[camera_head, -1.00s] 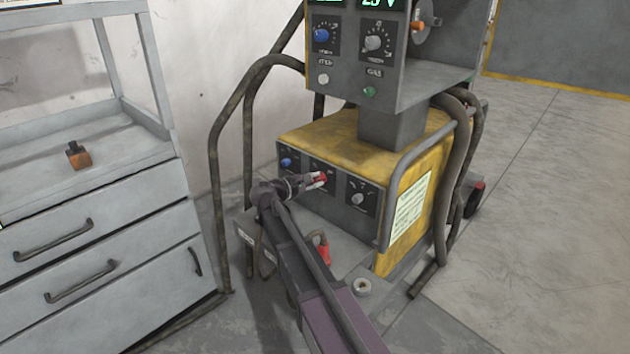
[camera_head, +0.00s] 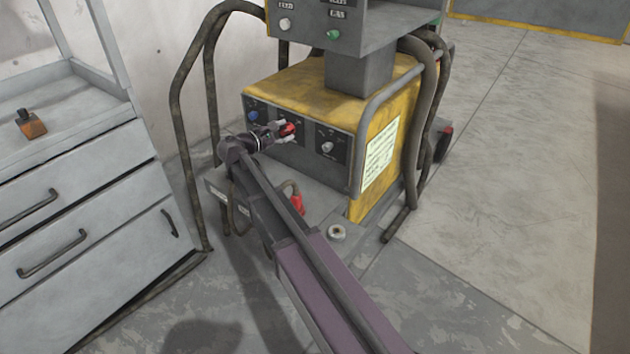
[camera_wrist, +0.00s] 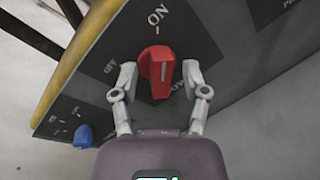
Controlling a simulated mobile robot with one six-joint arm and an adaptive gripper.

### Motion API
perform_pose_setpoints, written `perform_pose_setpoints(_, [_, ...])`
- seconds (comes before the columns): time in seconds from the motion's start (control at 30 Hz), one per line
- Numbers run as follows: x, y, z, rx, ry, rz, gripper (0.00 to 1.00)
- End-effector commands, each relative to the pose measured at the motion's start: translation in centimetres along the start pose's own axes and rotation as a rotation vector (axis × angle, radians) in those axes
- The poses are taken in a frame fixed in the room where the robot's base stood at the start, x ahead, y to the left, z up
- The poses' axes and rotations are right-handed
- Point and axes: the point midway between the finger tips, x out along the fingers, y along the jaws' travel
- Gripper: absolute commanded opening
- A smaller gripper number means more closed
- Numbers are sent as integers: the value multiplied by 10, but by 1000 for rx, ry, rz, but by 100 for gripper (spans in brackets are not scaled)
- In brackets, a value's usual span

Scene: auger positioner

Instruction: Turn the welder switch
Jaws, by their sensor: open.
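The welder (camera_head: 315,85) is a yellow and dark grey machine with a front panel. Its red switch (camera_wrist: 157,72) sits on a dark plate in the middle of that panel, with "ON" printed beyond it. In the head view the switch (camera_head: 288,129) shows just past my fingertips. My gripper (camera_wrist: 158,80) is open, with one finger on each side of the red switch. Small gaps seem to show between the fingers and the switch. In the head view my gripper (camera_head: 282,132) reaches the panel from the front left and hides part of it.
A blue knob (camera_wrist: 83,136) is left of the switch and a grey knob (camera_head: 327,147) right of it. Hoses and a bent pipe frame (camera_head: 180,130) stand beside the welder. A grey drawer cabinet (camera_head: 75,200) is at left. Open floor (camera_head: 510,180) lies at right.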

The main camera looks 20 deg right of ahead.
Motion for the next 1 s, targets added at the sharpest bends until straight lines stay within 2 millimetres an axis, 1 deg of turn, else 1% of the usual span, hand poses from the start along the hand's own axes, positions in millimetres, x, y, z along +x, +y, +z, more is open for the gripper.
perform_pose_setpoints(1.0, [-1, 1, -4, -679, -135, 0, 59])
